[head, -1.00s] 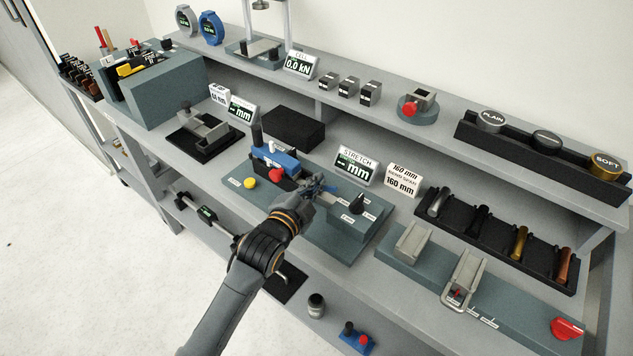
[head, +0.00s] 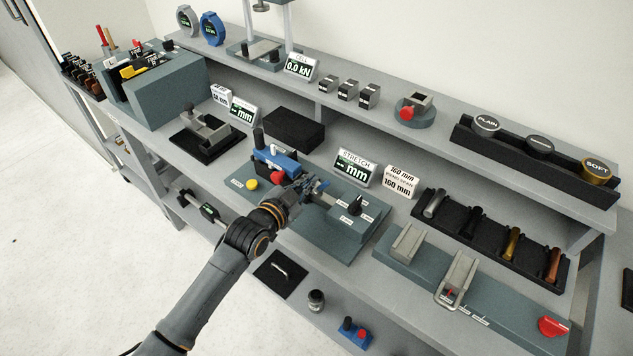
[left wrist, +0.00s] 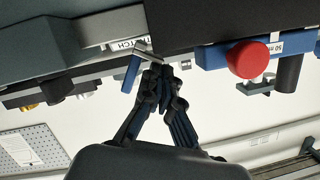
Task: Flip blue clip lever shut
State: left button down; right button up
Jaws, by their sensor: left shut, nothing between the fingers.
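The blue clip lever (left wrist: 131,74) shows in the left wrist view as a short blue piece with a grey pin at its top end. In the head view the blue clip lever (head: 322,186) is small and partly hidden, by the grey rod of the stretch rig (head: 345,240). My left gripper (head: 305,187) is shut and empty, right beside the lever. In the left wrist view its fingertips (left wrist: 157,68) are together just right of the lever; I cannot tell whether they touch it. My right gripper is not in view.
Left of my gripper are a blue block (head: 275,158), a red knob (head: 278,177) and a yellow button (head: 251,184). The stretch display (head: 353,167) stands behind. A specimen rack (head: 490,237) and a grey-green fixture (head: 400,262) lie to the right.

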pick_arm(q)
jog(key=n, duration=0.1)
jog(key=a+f+n, duration=0.1)
jog(key=shift+w+n+g+h+b, duration=0.3)
jog(key=shift+w+n+g, duration=0.05)
jog(key=shift+n+g, duration=0.05)
jog(key=shift+r, duration=0.2)
jog(key=shift+r+p, duration=0.25)
jog(key=shift+p, duration=0.05)
jog(key=s+a+r, duration=0.5)
jog(key=s, duration=0.3)
jog(key=shift+a+r+p, duration=0.4)
jog(key=shift+p, duration=0.05)
